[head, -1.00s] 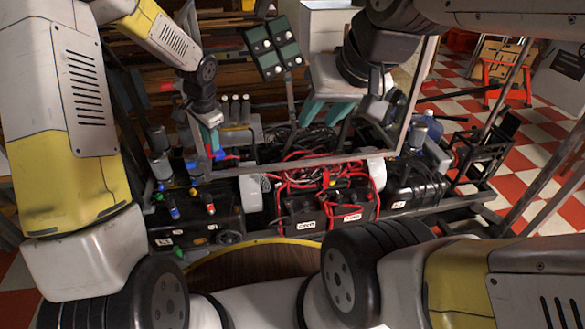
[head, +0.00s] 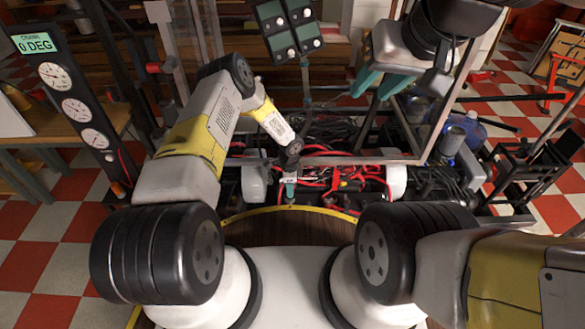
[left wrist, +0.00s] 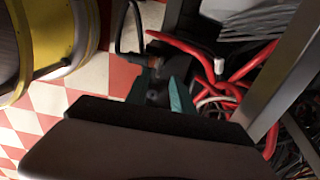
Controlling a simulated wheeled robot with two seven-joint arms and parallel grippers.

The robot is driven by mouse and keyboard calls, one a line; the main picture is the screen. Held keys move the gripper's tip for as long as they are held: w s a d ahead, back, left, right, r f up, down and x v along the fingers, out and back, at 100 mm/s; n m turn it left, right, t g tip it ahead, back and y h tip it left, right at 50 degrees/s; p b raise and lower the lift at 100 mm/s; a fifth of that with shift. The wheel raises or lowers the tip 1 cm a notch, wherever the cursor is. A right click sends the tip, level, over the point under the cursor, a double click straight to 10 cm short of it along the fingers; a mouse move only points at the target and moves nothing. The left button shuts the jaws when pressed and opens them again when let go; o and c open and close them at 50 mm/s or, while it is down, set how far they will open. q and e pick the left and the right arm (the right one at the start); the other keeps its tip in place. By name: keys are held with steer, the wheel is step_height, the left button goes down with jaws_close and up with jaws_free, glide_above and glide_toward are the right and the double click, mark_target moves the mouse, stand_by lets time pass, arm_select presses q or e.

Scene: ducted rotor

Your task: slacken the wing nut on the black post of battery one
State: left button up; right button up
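My left gripper (head: 289,192) is low over the red cables at the front of the machine, pointing down, and small in the head view. In the left wrist view its two teal fingers (left wrist: 160,92) stand apart around a dark, brownish fitting (left wrist: 152,62), beside a black cable. I cannot tell if they touch it or if it is the wing nut. Red cables (left wrist: 205,62) lie right beside the fingers. The black post and battery one's label cannot be made out. My right gripper (head: 381,84) is open and empty, raised above the machine.
A grey frame bar (left wrist: 285,75) runs close beside the left fingers. A gauge panel (head: 72,105) reading 0 DEG stands at the left. A dark panel with several square tiles (head: 285,30) rises behind. The checkered floor (head: 45,235) is open at the left.

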mark_target(290, 201)
arm_select(q)
step_height(290, 201, down, 6)
steer(key=shift+r, duration=0.1)
jaws_close()
